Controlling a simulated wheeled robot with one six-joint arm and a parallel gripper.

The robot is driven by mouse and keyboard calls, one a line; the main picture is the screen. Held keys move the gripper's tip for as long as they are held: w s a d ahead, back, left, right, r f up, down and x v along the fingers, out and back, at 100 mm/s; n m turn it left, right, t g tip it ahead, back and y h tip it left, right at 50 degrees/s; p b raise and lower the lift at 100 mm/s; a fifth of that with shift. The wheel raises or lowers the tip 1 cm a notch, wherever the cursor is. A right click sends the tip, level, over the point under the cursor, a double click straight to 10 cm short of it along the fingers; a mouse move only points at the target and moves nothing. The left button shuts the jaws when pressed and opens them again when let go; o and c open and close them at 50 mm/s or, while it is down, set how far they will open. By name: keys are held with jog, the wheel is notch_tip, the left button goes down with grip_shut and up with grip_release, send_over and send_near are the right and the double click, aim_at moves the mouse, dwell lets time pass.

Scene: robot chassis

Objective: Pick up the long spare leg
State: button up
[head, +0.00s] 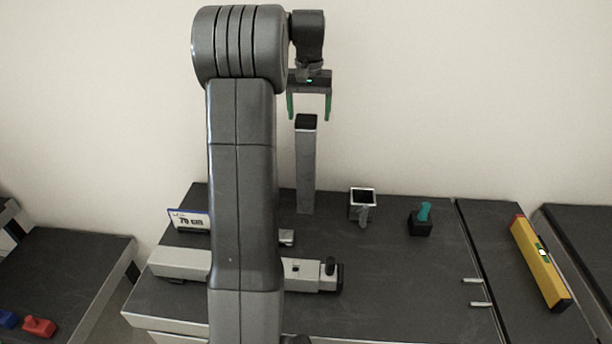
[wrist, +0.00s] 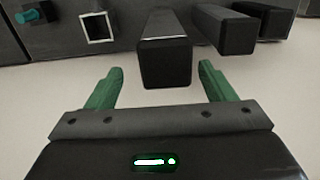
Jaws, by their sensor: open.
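A tall grey leg (head: 306,170) with a black end cap stands upright at the back of the dark bench, near the wall. My gripper (head: 309,112) is open and empty, pointing down just above its cap. In the wrist view the leg's black end (wrist: 166,62) lies between the two green fingers, centred and seemingly a little beyond their tips; I see no contact. Two more dark-capped legs (wrist: 226,32) (wrist: 275,22) show to its right in the wrist view. In the head view my arm hides the area left of the tall leg.
On the bench (head: 400,290) are a square open-topped grey piece (head: 362,197), a teal-handled black block (head: 421,222), a small display sign (head: 188,219) and a grey rail assembly (head: 310,275). A yellow level (head: 540,262) lies at right. The wall is close behind.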

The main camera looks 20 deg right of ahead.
aim_at(306, 130)
jog(key=shift+a+f+p, duration=0.2)
jog(key=shift+f, duration=1.4)
jog(key=shift+a+f+p, duration=0.15)
jog(key=shift+f, duration=1.4)
jog(key=shift+c, duration=0.5)
jog(key=shift+w+r, duration=0.1)
grip_shut()
